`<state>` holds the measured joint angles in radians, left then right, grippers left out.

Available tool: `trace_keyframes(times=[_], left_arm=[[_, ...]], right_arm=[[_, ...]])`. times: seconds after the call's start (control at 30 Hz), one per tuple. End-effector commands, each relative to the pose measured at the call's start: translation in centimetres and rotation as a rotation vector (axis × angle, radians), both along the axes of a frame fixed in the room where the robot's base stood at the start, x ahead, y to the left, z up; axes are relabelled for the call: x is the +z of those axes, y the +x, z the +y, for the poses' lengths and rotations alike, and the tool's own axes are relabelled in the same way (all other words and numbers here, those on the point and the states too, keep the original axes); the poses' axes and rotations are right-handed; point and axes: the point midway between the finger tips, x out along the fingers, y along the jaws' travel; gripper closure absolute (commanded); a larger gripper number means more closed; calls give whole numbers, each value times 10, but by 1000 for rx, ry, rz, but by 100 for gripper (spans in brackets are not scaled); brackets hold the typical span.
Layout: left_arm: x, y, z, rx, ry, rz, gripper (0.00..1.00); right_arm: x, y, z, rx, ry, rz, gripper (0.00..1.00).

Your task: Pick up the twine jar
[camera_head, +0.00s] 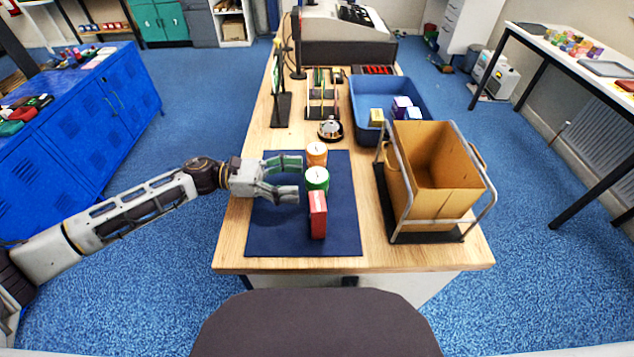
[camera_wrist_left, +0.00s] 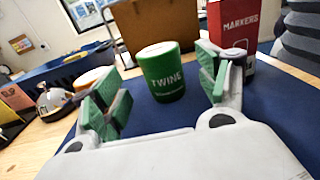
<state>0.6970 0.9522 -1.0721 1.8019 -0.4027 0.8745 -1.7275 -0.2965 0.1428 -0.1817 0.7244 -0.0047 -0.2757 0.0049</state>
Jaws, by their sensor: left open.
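The twine jar (camera_head: 317,179) is a green cylinder with a white lid, standing upright on the dark blue mat (camera_head: 270,232). In the left wrist view the jar (camera_wrist_left: 162,75) reads "TWINE" and stands ahead of the fingers, roughly midway between them. My left gripper (camera_head: 301,178) comes in from the left, open and empty, with its fingertips just short of the jar. Its green-padded fingers also show in the left wrist view (camera_wrist_left: 163,95). My right gripper is not in view.
A red markers box (camera_head: 318,215) stands close in front of the jar, and an orange jar (camera_head: 317,153) close behind it. A brown carton in a metal frame (camera_head: 437,180) stands to the right. Behind are a bell (camera_head: 330,129) and a blue tray (camera_head: 409,84).

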Motion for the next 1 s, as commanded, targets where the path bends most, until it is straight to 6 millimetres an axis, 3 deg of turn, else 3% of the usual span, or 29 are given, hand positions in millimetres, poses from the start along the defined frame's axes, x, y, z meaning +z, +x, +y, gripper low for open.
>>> trace_keyframes(times=[0.43,0.67,1.0], left_arm=[[0,-1,-6,-2,-1,1,26],[1,-2,-29,-3,-1,0,26],[0,-3,-55,-1,0,1,26]], right_arm=[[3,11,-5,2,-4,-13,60],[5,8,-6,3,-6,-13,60],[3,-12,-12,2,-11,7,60]])
